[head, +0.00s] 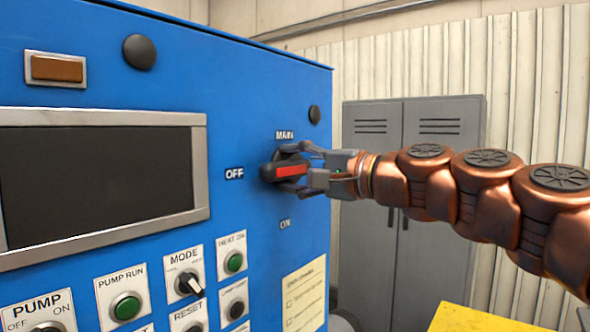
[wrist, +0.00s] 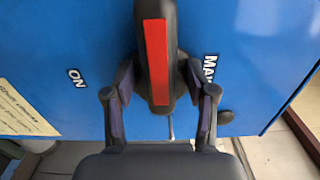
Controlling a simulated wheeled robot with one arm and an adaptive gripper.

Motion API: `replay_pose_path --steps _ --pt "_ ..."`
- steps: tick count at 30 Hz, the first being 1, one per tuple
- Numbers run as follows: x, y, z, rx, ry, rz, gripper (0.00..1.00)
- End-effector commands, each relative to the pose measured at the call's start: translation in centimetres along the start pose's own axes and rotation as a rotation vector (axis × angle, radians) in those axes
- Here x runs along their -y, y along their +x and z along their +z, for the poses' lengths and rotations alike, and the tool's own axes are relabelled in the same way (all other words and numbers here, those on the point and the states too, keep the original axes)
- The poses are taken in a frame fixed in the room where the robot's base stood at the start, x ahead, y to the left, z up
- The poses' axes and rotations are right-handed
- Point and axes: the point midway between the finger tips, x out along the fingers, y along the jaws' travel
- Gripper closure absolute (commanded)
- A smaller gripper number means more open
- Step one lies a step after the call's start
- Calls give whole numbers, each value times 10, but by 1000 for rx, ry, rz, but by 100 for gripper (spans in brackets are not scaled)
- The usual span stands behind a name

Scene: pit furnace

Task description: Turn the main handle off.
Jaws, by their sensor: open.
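The main handle (head: 288,170) is a black lever with a red stripe on the blue panel. It lies level, in line with the OFF label (head: 234,174) at its left. The MAIN label (head: 285,135) is above it and the ON label (head: 285,224) below. My gripper (head: 291,167) is open around the handle, one finger above and one below. In the wrist view the handle (wrist: 157,60) runs up the picture between the fingers, which are on both sides of it. Whether the fingers touch it I cannot tell.
The blue cabinet (head: 230,60) carries a dark screen (head: 95,180) and several labelled buttons and knobs, including a MODE knob (head: 189,284). A paper note (head: 305,297) is below the handle. Grey lockers (head: 440,130) stand behind, and a yellow surface (head: 470,320) is at lower right.

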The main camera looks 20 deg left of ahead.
Motion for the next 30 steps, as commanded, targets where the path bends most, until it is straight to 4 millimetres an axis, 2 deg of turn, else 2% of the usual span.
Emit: replay_pose_path --steps 7,11,16,24,30 --pt "0 -1 0 -1 -1 -1 44" --pt "2 -10 -1 -3 -1 -2 44" --pt "0 -33 0 -2 1 -1 44" --pt "1 -84 -1 -4 0 -3 44" --pt "1 -110 0 -3 -1 -2 44"
